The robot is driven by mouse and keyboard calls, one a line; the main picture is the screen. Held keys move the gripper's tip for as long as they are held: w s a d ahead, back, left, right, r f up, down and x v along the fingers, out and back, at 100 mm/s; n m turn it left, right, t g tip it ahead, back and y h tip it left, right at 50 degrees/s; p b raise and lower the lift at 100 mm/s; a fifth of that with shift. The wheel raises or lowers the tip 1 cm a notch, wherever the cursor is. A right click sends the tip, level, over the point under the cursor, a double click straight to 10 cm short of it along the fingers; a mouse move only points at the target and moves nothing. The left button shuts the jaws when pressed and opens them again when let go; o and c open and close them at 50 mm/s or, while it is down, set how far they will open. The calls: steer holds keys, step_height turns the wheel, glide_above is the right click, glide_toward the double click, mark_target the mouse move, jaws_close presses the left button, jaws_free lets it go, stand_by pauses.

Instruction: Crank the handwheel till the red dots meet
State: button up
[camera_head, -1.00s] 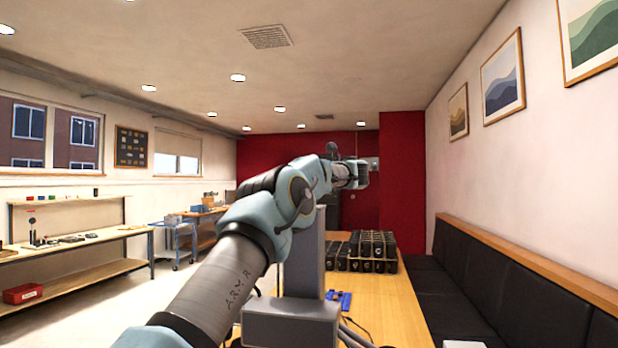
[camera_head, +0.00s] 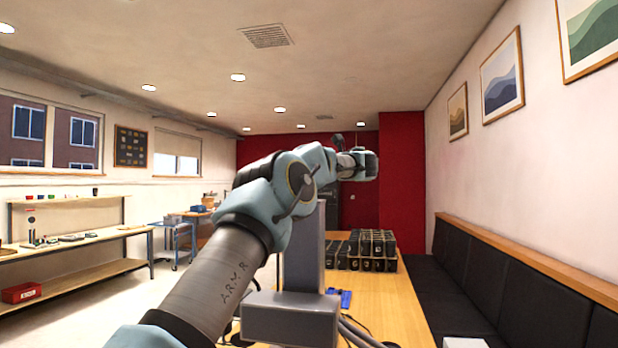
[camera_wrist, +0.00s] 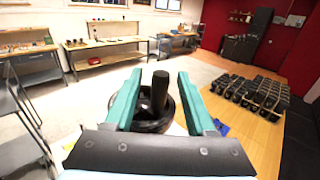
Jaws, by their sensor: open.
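The handwheel (camera_wrist: 149,125) is a dark wheel with an upright black crank handle (camera_wrist: 160,88). In the wrist view it lies below and between the teal fingers of my gripper (camera_wrist: 160,74). The fingers are apart, one on each side of the handle, with a gap showing on both sides. The lower part of the wheel is hidden behind my gripper's body. In the head view the grey laser marker (camera_head: 309,245) stands on the wooden table, partly covered by my arm. No red dots show in either view.
Several black boxed items (camera_head: 365,250) stand in rows on the wooden table (camera_head: 390,300). A small blue object (camera_head: 340,298) lies near the marker's base. A black padded bench (camera_head: 470,285) runs along the right wall. Workbenches stand at the left, with open floor between.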

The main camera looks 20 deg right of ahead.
steer(key=b+v, duration=0.4)
steer(key=v, duration=0.3)
steer(key=shift+s, duration=0.35)
steer(key=shift+d, duration=0.1)
